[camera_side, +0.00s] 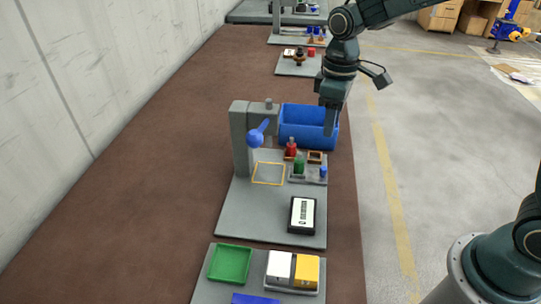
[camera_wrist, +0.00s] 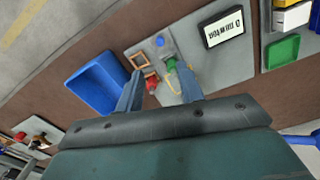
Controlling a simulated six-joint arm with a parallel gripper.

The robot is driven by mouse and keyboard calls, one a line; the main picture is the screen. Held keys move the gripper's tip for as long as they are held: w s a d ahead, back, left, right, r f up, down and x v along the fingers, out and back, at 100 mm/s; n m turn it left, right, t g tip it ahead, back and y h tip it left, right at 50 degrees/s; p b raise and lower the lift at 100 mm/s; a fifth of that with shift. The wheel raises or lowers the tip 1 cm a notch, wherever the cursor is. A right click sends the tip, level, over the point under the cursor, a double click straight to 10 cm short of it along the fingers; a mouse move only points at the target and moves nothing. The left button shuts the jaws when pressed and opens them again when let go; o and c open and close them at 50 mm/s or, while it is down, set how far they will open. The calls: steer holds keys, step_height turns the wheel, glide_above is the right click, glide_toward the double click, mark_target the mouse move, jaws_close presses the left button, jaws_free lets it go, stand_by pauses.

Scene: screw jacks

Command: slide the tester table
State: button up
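A grey press-like tester (camera_side: 240,140) with a blue ball-ended lever (camera_side: 257,137) stands at the back left of a grey base plate (camera_side: 255,220). A yellow square outline (camera_side: 269,174) marks the plate in front of it. I cannot tell a separate sliding table there. A small grey tray beside it holds a red jack (camera_side: 291,147), a green jack (camera_side: 299,165), a brown square frame (camera_side: 315,157) and a blue piece (camera_side: 323,172). My gripper (camera_side: 331,130) hangs above, near the blue bin. In the wrist view its fingers (camera_wrist: 158,75) are apart with nothing gripped.
A blue bin (camera_side: 308,122) stands behind the tray. A black device with a white label (camera_side: 302,215) lies at the plate's front right. Nearer are a green tray (camera_side: 230,264) and white (camera_side: 280,268) and yellow (camera_side: 306,271) blocks. The plate's front left is clear.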

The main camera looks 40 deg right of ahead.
mark_target(324, 168)
steer(key=shift+f, duration=0.15)
step_height(324, 168, down, 14)
steer(key=shift+r, duration=0.25)
stand_by(0.6)
jaws_close()
